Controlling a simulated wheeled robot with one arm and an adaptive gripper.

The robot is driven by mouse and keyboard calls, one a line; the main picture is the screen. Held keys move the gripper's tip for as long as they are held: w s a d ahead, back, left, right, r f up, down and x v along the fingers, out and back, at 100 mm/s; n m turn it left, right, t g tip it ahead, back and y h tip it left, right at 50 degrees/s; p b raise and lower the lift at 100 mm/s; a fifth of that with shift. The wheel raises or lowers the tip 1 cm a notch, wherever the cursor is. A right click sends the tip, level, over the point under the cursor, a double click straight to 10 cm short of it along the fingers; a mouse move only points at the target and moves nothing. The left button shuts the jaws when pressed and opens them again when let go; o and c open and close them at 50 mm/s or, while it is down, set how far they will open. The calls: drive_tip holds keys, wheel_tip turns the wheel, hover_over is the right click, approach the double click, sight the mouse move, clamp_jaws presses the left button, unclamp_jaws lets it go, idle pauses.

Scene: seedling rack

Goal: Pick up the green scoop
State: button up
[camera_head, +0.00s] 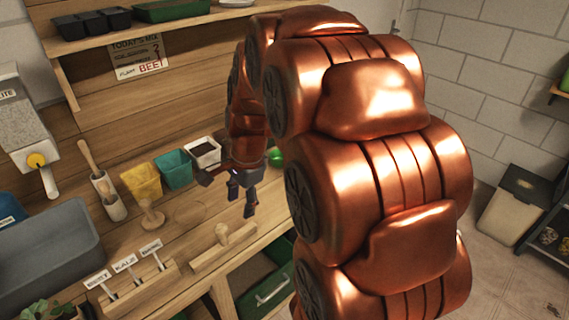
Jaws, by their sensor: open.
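A small bright green, rounded thing (276,157) shows on the bench just right of my gripper; it may be the green scoop. My arm hides much of it, so its full shape and any handle cannot be seen. My gripper (244,195) is dark, points down over the bench and is open, with nothing seen between its fingers. In the picture it is left of and lower than the green thing. The gap between them in depth cannot be judged.
On the wooden bench stand a white pot of soil (203,150), a teal pot (173,169), a yellow pot (141,181), a wooden tamper (152,214) and a labelled wooden block (134,293). A grey tub (85,232) is left. A green crate (268,291) sits below.

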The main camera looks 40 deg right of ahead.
drive_tip(key=w+d+f+m+t, duration=0.1)
drive_tip(key=w+d+m, duration=0.1)
drive_tip(key=d+m, duration=0.4)
drive_tip(key=w+d+f+m+t+h, duration=0.1)
drive_tip(key=w+d+f+m, duration=0.1)
drive_tip(key=d+m, duration=0.4)
drive_tip(key=w+d+f+m+t, duration=0.1)
drive_tip(key=w+d+m, duration=0.3)
drive_tip(key=d, duration=1)
drive_tip(key=shift+w+d+f+m+h, duration=0.1)
drive_tip(key=shift+m+h, duration=0.05)
drive_tip(key=shift+m, duration=0.35)
drive_tip(key=shift+w+d+f+m+h, duration=0.1)
drive_tip(key=shift+m+h, duration=0.05)
drive_tip(key=shift+m, duration=0.35)
drive_tip(key=shift+s+p+x, duration=0.15)
drive_tip(key=shift+p+x, duration=0.3)
drive_tip(key=shift+x, duration=1.45)
drive_tip(key=shift+s+p+x, duration=0.1)
drive_tip(key=shift+p+x, duration=0.35)
drive_tip(key=shift+x, duration=1.4)
drive_tip(key=shift+d+f, duration=0.1)
drive_tip(key=shift+d, duration=0.05)
clamp_jaws()
